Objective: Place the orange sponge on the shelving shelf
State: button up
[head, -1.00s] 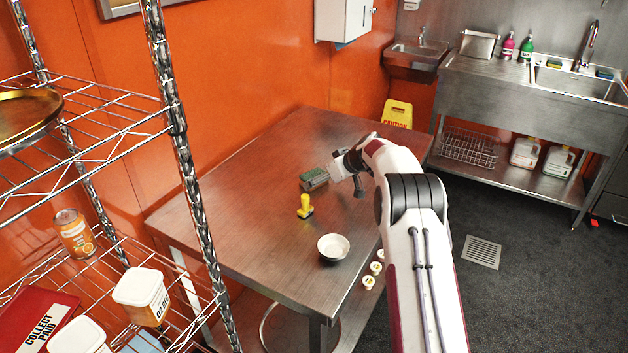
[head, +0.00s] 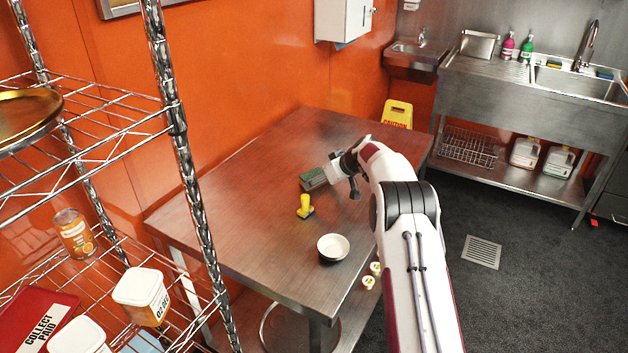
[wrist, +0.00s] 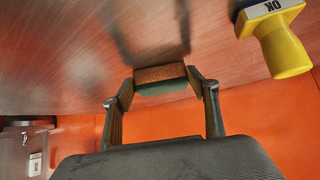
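The orange sponge (head: 313,179), with a green top, lies on the steel table (head: 262,225) near its back edge. In the wrist view the sponge (wrist: 160,78) shows its orange-brown side and green face. My gripper (head: 332,172) is low over the table, just right of the sponge. In the wrist view my gripper (wrist: 162,88) has its fingers spread, with the sponge between or just beyond the fingertips. I cannot tell whether they touch it. The wire shelving (head: 115,105) stands at the left.
A yellow stamp (head: 305,206) stands near the sponge and also shows in the wrist view (wrist: 282,50). A white bowl (head: 333,247) sits near the table's front edge.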

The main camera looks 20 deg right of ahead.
aim_at(314, 175)
jog(key=shift+r, duration=0.15)
jog(key=shift+c, duration=0.4)
jog(key=shift+r, duration=1.55)
jog(key=shift+s+d, duration=1.25)
jog(key=shift+s, duration=1.6)
jog(key=shift+s+d, duration=1.1)
jog(key=shift+s, duration=1.6)
jog(key=shift+s+d, duration=1.15)
jog(key=shift+s, duration=1.6)
jog(key=shift+a+r, duration=0.1)
jog(key=shift+a, duration=0.05)
